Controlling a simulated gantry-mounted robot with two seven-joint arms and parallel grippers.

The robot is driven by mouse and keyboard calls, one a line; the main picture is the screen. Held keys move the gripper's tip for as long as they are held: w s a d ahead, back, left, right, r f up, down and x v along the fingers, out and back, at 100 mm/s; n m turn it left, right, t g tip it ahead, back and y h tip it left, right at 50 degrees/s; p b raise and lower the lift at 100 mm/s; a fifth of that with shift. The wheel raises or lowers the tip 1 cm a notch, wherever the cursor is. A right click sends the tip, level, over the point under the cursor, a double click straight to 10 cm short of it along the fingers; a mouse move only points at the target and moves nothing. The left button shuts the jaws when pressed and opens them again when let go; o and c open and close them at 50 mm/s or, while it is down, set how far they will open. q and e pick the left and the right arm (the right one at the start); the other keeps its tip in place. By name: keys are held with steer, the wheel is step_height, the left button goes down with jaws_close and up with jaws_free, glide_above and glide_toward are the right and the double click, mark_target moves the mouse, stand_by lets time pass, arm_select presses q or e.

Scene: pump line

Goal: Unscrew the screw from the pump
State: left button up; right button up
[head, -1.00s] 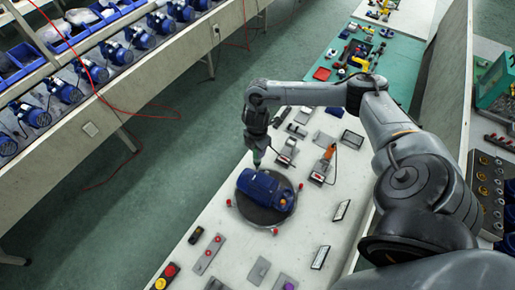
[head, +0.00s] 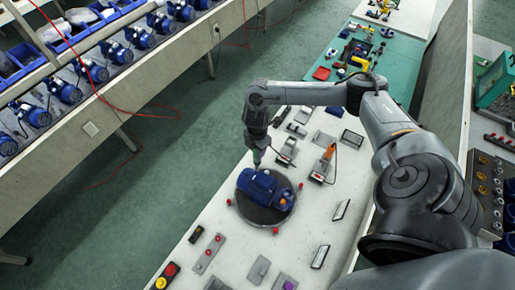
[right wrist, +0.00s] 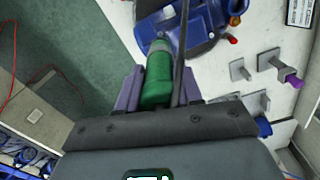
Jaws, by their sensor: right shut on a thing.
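The blue pump (head: 262,184) lies on a dark round turntable (head: 262,215) on the white bench. In the right wrist view the pump (right wrist: 200,22) shows at the top, partly cut off. My right gripper (head: 257,152) is above the far left side of the pump. It is shut on a green screwdriver-like tool (right wrist: 157,88), which points down toward the pump. The tool's tip is at or close to the pump; I cannot tell whether it touches. The screw is too small or hidden to make out. My left gripper is not in view.
Red knobs (head: 275,231) stand around the turntable. Grey fixtures and an orange-handled tool (head: 328,153) lie further back on the bench. A red and yellow button box (head: 165,276) is at the near end. Several pumps stand on the left shelf.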

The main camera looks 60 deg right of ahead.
steer(key=shift+r, duration=0.1)
steer(key=shift+r, duration=2.85)
